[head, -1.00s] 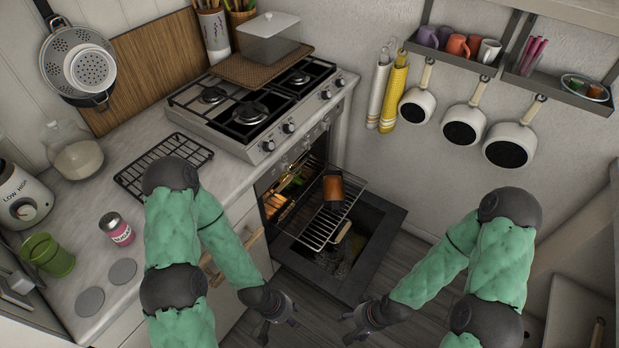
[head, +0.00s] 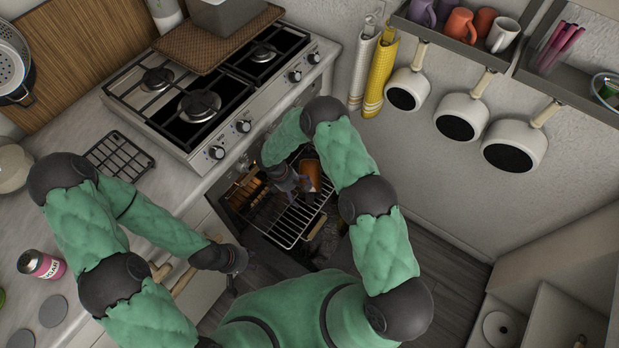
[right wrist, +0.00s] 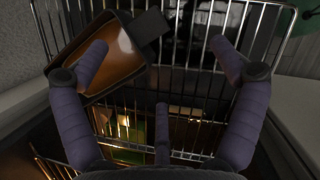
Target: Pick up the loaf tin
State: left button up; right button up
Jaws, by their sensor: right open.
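The loaf tin (head: 311,171), orange-brown with a dark rim, rests on the pulled-out wire oven rack (head: 287,222). In the right wrist view the tin (right wrist: 122,48) lies at the upper left, tilted in the picture, with a dark tab at its right end. My right gripper (head: 290,181) is at the rack, just left of the tin in the head view. In the right wrist view its fingers (right wrist: 160,52) are spread wide and empty; the left finger overlaps the tin. My left gripper (head: 238,268) hangs near the counter front, away from the tin; its jaws are unclear.
The stove (head: 215,97) stands above the oven on the counter. The lowered oven door lies below the rack. White pans (head: 461,117) hang on the wall at the right. A cooling rack (head: 118,157) and a pink jar (head: 42,264) are on the counter.

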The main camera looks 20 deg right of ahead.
aim_at(304, 195)
jog(key=d+f+b, duration=0.1)
jog(key=f, duration=0.1)
jog(key=d+f+b, duration=0.1)
jog(key=f, duration=0.1)
jog(key=d+f+b, duration=0.1)
jog(key=f, duration=0.1)
jog(key=shift+w+f, duration=0.35)
grip_shut()
jog(key=shift+r, duration=0.1)
